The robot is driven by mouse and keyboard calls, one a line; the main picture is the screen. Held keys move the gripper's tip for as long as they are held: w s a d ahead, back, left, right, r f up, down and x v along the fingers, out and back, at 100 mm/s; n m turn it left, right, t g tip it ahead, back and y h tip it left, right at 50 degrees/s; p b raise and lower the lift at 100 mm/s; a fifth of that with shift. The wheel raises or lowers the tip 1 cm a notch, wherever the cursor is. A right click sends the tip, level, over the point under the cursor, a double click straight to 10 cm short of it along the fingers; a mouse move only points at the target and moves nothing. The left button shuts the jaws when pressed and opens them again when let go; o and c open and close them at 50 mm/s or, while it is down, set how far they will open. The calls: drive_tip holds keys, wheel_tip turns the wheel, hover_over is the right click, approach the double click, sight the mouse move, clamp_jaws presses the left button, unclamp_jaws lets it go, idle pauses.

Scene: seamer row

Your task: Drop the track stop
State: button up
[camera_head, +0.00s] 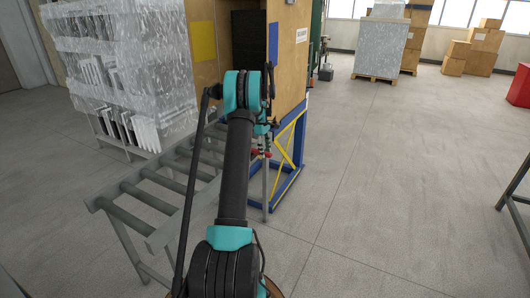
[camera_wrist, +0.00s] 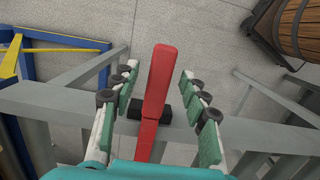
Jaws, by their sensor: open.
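The track stop (camera_wrist: 158,90) is a red lever with a black block (camera_wrist: 165,113) at its lower part, by the grey rail of the roller track. In the wrist view it stands up between the two fingers of my gripper (camera_wrist: 158,76). The fingers are open, one on each side of the lever, with a visible gap on both sides. In the head view my arm hides most of the gripper, and small red parts show beside it near the track's far end.
The roller track (camera_head: 150,203) runs from the lower left to a blue and yellow stand (camera_head: 287,160) below a wooden cabinet. Wrapped racks (camera_head: 125,75) stand behind it. A wooden barrel (camera_wrist: 298,25) shows in the wrist view. Open floor lies to the right.

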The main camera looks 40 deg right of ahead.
wheel_tip(320, 180, up, 11)
drive_tip(key=w, duration=0.1)
drive_tip(key=shift+w+a+r, duration=0.2)
drive_tip(key=shift+a, duration=0.05)
idle(0.5)
